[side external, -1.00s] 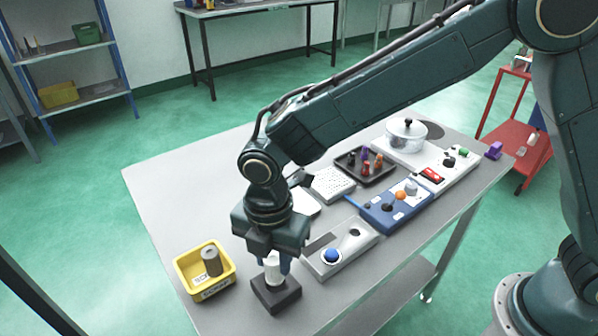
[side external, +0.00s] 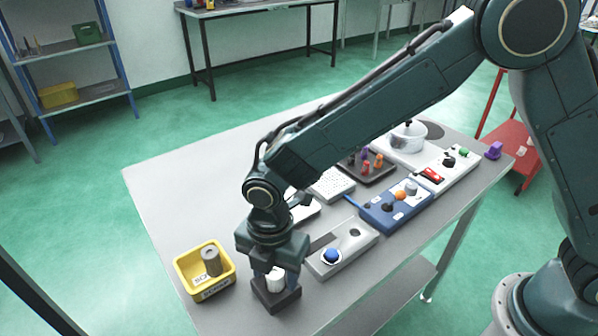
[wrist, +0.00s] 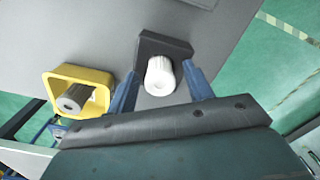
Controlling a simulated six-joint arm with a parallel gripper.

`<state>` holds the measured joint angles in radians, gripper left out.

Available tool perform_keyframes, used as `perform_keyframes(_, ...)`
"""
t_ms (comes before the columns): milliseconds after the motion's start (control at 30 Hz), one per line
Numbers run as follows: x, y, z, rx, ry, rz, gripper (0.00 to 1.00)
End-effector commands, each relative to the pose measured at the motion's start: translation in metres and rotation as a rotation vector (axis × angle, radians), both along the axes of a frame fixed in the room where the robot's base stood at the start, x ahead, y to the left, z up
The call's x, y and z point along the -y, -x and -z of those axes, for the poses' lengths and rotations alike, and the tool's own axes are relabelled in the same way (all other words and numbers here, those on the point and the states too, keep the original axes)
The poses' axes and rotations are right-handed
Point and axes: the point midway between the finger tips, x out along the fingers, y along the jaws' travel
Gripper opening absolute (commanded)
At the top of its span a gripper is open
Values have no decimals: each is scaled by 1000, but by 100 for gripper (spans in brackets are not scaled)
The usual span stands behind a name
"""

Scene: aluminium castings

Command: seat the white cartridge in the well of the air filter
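The white cartridge (side external: 275,281) stands upright in the dark block of the air filter (side external: 278,303), near the front corner of the table. Its lower part is hidden inside the block; I cannot tell whether it touches the bottom of the well. In the wrist view the cartridge (wrist: 159,76) shows its round white end, and the dark filter block (wrist: 162,46) is behind it. My gripper (side external: 275,276) is over the filter with a blue finger on each side of the cartridge. In the wrist view there are gaps between the fingers and the cartridge, so my gripper is open around it.
A yellow bin (side external: 222,285) holding a grey-brown cylinder (side external: 210,261) stands left of the filter. A grey fixture with a blue knob (side external: 332,256) lies close on the right. A blue box (side external: 376,217) and other units are farther back. The left tabletop is clear.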

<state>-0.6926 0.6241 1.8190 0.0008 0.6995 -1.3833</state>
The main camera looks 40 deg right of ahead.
Motion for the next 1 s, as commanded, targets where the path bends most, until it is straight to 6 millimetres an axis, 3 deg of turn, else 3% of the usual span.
perform_keyframes(467, -1, -1, -10, 2, -2, 0, 51)
perform_keyframes(667, -1, -1, -32, 4, -3, 0, 51)
perform_keyframes(1000, -1, -1, -87, 4, -3, 0, 51)
